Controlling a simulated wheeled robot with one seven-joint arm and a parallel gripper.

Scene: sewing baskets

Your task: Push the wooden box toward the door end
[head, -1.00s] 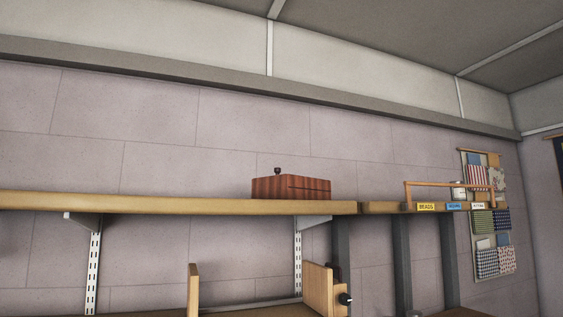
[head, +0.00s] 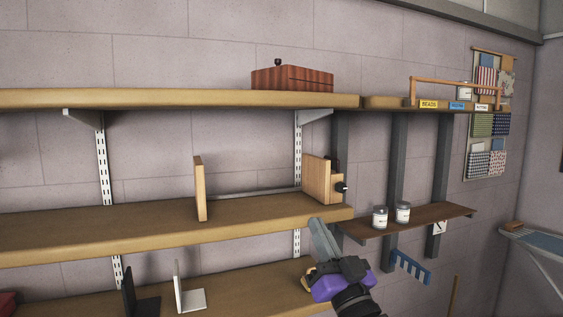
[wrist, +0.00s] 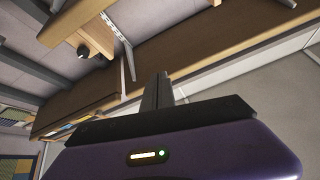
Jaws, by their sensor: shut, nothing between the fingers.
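The wooden box (head: 291,78) is reddish brown with a dark knob on its lid. It sits on the top shelf (head: 180,98), near that shelf's right end. My gripper (head: 316,222) is below it, by the right end of the middle shelf (head: 130,228), well apart from the box. Its fingers are shut together with nothing between them, and they also show in the wrist view (wrist: 158,90). The box cannot be made out in the wrist view. No door is in view.
Right of the top shelf is a tray (head: 429,104) with a handle and labels. A pale wooden block with a black knob (head: 318,180) stands on the middle shelf near my gripper. Two jars (head: 380,217) stand on a small dark shelf to the right.

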